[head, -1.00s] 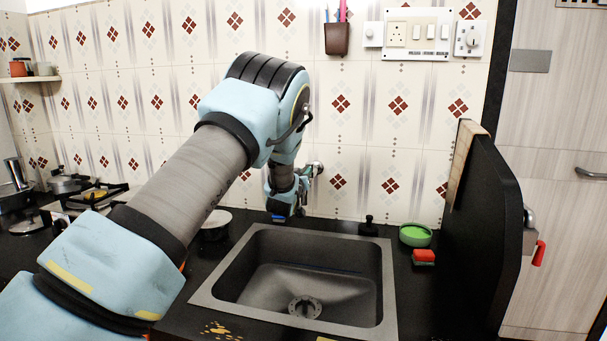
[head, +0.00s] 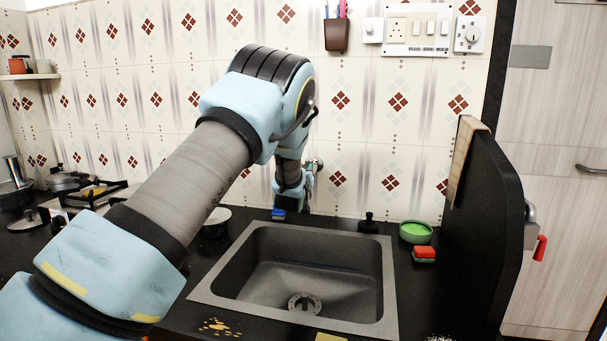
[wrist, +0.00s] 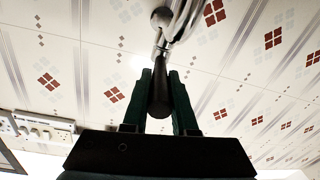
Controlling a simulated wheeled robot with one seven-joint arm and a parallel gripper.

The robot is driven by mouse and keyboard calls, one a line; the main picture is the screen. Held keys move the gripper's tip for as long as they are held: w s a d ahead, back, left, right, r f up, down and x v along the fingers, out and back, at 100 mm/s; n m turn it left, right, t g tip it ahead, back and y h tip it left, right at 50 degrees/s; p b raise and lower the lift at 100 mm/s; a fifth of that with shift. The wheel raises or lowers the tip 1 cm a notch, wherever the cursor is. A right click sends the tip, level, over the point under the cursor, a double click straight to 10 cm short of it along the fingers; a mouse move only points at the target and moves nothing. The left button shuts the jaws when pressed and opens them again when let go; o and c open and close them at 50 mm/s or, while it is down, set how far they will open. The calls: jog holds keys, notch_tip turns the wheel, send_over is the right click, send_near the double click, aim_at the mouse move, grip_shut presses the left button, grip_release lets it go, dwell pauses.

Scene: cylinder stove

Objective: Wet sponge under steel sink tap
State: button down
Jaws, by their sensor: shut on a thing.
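The steel tap is on the tiled wall behind the sink (head: 218,300); a little of its metal (head: 318,163) shows beside my wrist in the head view. In the wrist view, the chrome tap (wrist: 180,22) has a dark handle hanging between the green fingers of my gripper (wrist: 160,82). My gripper is shut on this handle. In the head view my arm hides most of the gripper and tap. A red-topped sponge (head: 424,251) lies on the counter right of the sink. The sink basin looks empty, and no water stream is visible.
A green bowl (head: 415,233) and a small black bottle (head: 368,224) stand behind the sink's right side. A small blue item (head: 279,214) is at its back left. A pot (head: 216,220) stands left. A dark upright panel (head: 480,230) bounds the right side.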

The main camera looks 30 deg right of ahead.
jog(key=shift+s+d+f+n+t+y+b, duration=0.2)
jog(key=shift+d+n+t+y+b, duration=0.15)
jog(key=shift+b, duration=0.2)
jog(key=shift+s+d+r+n+t+y+b, duration=0.15)
jog(key=shift+n+t+y+b, duration=0.15)
jog(key=shift+n+y+b, duration=0.15)
jog(key=shift+s+d+r+n+t+y+b, duration=0.15)
jog(key=shift+n+t+y+b, duration=0.15)
jog(key=shift+y, duration=0.2)
jog(key=c, duration=0.7)
grip_release()
jog(key=shift+s+f, duration=0.1)
jog(key=b+v, duration=0.3)
jog(key=v, duration=0.7)
jog(key=shift+s+a, duration=0.2)
jog(key=shift+s, duration=0.05)
